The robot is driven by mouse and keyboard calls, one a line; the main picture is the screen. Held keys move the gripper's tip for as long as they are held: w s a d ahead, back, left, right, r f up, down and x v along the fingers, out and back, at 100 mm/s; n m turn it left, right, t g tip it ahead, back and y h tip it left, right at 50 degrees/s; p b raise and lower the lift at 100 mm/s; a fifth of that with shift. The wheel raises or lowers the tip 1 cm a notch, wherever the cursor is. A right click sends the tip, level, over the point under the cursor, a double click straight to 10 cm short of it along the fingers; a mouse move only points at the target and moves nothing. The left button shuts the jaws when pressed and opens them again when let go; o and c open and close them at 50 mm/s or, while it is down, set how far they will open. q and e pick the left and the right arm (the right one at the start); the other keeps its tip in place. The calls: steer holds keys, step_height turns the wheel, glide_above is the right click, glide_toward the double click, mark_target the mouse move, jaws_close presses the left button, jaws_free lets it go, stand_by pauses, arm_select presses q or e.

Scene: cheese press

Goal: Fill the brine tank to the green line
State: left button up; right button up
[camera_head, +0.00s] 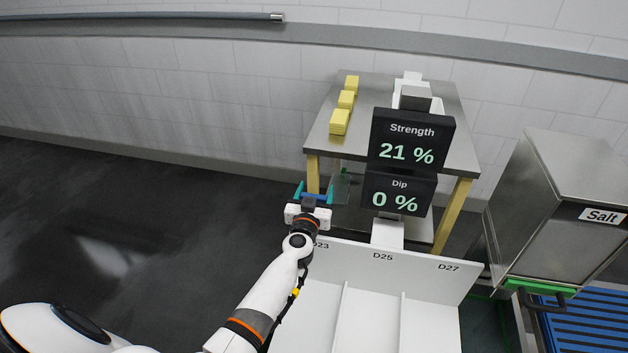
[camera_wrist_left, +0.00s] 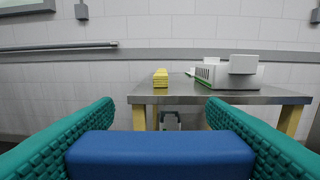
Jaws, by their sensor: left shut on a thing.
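My left gripper (camera_head: 315,190) reaches forward in front of the steel table. Its teal fingers are shut on a blue bar (camera_wrist_left: 160,155), which fills the space between them in the left wrist view. What the bar belongs to is hidden. A see-through object (camera_head: 342,188) shows just right of the fingers; I cannot tell whether it joins the bar. A black display (camera_head: 411,139) reads Strength 21 %, and a lower one (camera_head: 397,193) reads Dip 0 %. I cannot make out the brine tank or a green line. My right gripper is not in view.
The steel table (camera_head: 440,130) holds several yellow blocks (camera_head: 340,121) and a white device (camera_wrist_left: 226,76). White bays (camera_head: 375,300) labelled D23, D25 and D27 stand in front. A steel Salt bin (camera_head: 570,190) and blue slatted rack (camera_head: 590,318) are at right. The left floor is clear.

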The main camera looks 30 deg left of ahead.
arm_select(q)
steer(key=shift+r+m+h, duration=0.1)
steer(key=shift+m+h, duration=0.2)
steer(key=shift+h, duration=0.2)
steer(key=o, duration=1)
steer(key=shift+w, duration=0.1)
steer(key=p+v, duration=0.1)
steer(key=v, duration=1.1)
steer(key=shift+d+p, duration=0.1)
steer(key=shift+p, duration=0.3)
steer(key=shift+f, duration=0.3)
